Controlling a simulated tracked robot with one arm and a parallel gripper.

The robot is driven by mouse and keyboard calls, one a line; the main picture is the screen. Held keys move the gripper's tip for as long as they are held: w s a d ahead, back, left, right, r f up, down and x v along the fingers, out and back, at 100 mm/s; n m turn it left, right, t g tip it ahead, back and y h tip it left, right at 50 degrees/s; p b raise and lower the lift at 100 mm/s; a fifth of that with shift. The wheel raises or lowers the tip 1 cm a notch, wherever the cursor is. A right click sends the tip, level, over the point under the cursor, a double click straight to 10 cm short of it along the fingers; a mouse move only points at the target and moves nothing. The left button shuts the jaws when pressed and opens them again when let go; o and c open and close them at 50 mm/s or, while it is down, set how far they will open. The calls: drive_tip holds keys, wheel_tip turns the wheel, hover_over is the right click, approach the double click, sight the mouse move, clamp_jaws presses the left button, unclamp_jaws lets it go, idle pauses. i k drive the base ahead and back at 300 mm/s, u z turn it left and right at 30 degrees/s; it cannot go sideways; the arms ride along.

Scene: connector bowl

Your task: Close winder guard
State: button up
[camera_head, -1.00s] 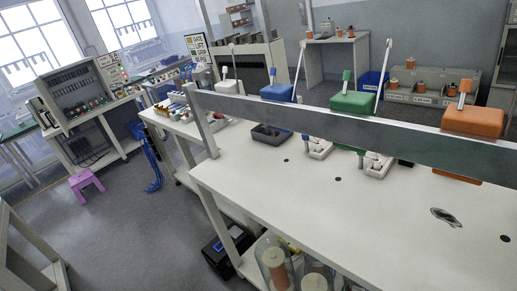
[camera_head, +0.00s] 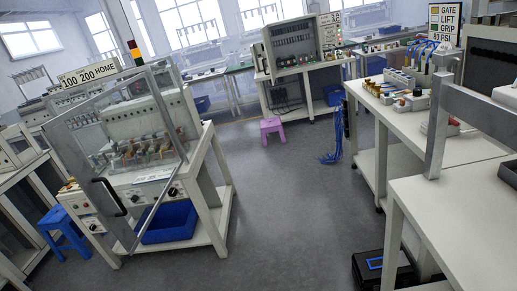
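The winder (camera_head: 139,150) stands on a white bench at the left, under a sign reading 100 200 HOME. Its guard (camera_head: 92,122) is a clear panel in a grey metal frame with a dark handle (camera_head: 107,197). The guard appears swung out from the winder towards me, its lower edge reaching past the bench front. Several copper-coloured parts show through or behind the panel. My gripper is not in view.
A blue bin (camera_head: 168,222) sits on the winder bench's lower shelf, and a blue stool (camera_head: 62,232) stands at its left. The grey floor (camera_head: 270,215) between the benches is clear. A white table (camera_head: 455,210) with a metal rail stands at the right; a purple stool (camera_head: 271,130) is farther back.

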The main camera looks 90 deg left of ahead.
sight(56, 130)
drive_tip(key=u, duration=0.9)
drive_tip(key=i, duration=0.1)
drive_tip(key=u, duration=2.3)
drive_tip(key=i, duration=1)
drive_tip(key=z, duration=0.05)
drive_tip(key=k, duration=1.3)
drive_tip(key=u, duration=0.35)
drive_tip(key=i, duration=0.4)
drive_tip(key=u, duration=0.2)
